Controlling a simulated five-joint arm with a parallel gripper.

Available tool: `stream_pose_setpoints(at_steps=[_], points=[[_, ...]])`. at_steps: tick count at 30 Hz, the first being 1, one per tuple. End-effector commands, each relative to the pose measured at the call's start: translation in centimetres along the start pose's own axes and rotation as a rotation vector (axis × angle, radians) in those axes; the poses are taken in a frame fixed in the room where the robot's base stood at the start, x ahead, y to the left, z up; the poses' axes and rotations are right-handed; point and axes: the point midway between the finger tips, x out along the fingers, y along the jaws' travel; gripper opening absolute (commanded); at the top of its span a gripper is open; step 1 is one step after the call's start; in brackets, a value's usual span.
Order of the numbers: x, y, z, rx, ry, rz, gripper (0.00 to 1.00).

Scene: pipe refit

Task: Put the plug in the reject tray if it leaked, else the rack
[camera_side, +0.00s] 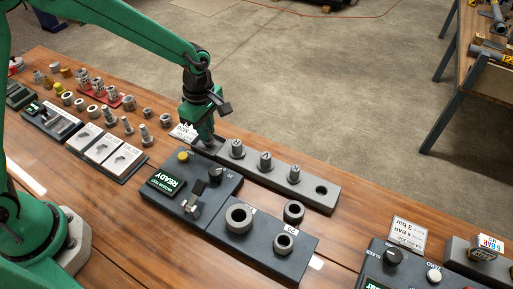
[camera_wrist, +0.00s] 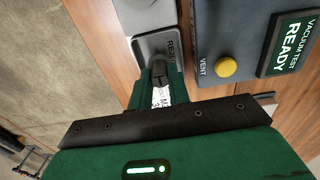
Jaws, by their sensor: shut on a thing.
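My gripper (camera_side: 207,138) is low at the left end of the grey rack (camera_side: 308,197). In the wrist view its jaws (camera_wrist: 160,72) are shut on a small dark piece, apparently the plug, mostly hidden by the fingers. They are over a small grey tray (camera_wrist: 148,46) whose partly covered label begins "RE"; I cannot tell whether the piece touches the tray. The rack holds three grey plugs, one of them in the middle (camera_side: 266,161), and has an empty hole (camera_side: 321,190) at its right end. The vacuum tester (camera_side: 188,183) reads READY.
A dark block with two rings (camera_side: 262,238) lies right of the tester, with a loose dark ring (camera_side: 294,211) beside it. Several fittings (camera_side: 110,115) and white cards (camera_side: 101,147) lie to the left. Another control box (camera_side: 410,265) stands at the lower right.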

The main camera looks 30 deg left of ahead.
Motion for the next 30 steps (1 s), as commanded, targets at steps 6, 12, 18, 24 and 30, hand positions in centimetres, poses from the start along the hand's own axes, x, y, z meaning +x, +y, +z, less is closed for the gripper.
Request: stream_pose_setpoints(at_steps=[6,12,18,24,30], points=[[0.13,0.0,0.01,0.0,0.0,0.0,0.0],[0.41,-0.01,0.0,0.0,0.0,0.0,0.0],[0.4,-0.01,0.0,0.0,0.0,0.0,0.4],[0.38,-0.01,0.0,0.0,0.0,0.0,0.4],[-0.17,0.03,0.01,0.0,-0.001,0.002,0.4]])
